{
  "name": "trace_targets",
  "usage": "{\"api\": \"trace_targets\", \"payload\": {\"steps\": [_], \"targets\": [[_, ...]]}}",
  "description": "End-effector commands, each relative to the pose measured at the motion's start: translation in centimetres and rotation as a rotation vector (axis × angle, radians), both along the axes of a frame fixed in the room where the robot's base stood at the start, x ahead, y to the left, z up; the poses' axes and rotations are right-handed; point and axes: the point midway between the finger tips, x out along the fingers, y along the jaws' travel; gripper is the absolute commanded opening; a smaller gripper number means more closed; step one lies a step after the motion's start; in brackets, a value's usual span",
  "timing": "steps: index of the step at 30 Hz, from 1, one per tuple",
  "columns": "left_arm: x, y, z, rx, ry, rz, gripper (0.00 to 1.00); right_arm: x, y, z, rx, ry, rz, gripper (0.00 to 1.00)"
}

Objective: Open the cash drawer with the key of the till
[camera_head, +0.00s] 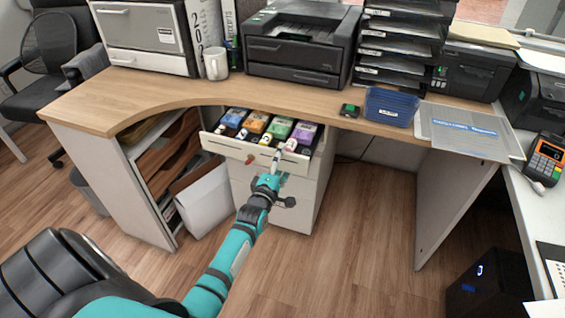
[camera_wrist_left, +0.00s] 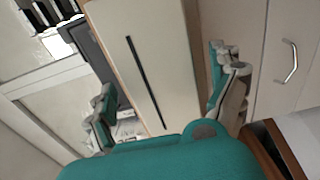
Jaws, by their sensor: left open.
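The cash drawer (camera_head: 226,145) stands pulled out below the desktop in the head view. Several colored bundles lie in its compartments. A small red piece (camera_head: 252,160) shows at its pale front; it is too small to tell whether it is the key. My left gripper (camera_head: 283,155) is at the right part of the drawer front. In the left wrist view the left gripper (camera_wrist_left: 168,98) is open, with its fingers apart on both sides of a pale panel (camera_wrist_left: 180,70) with a dark slot. Contact cannot be told. My right gripper is out of view.
A white cabinet (camera_head: 297,205) stands below the drawer; a metal handle (camera_wrist_left: 290,62) shows in the wrist view. On the desktop are a mug (camera_head: 216,63), a printer (camera_head: 300,45) and a blue tray (camera_head: 391,106). A card terminal (camera_head: 545,158) is at right. Floor space is free.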

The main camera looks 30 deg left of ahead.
Motion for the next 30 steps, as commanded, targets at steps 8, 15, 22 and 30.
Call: {"api": "trace_targets", "payload": {"steps": [8,15,22,30], "targets": [[0.99,0.23,-0.02,0.001,0.001,0.0,0.93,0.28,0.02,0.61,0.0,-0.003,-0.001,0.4],[0.96,0.22,0.0,0.001,0.001,0.0,0.81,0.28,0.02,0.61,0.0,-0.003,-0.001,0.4],[0.95,0.23,-0.01,0.001,0.001,0.0,0.51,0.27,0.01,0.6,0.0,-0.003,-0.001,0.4],[0.95,0.22,-0.02,0.001,0.001,0.0,0.16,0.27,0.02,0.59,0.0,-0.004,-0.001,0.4]]}}
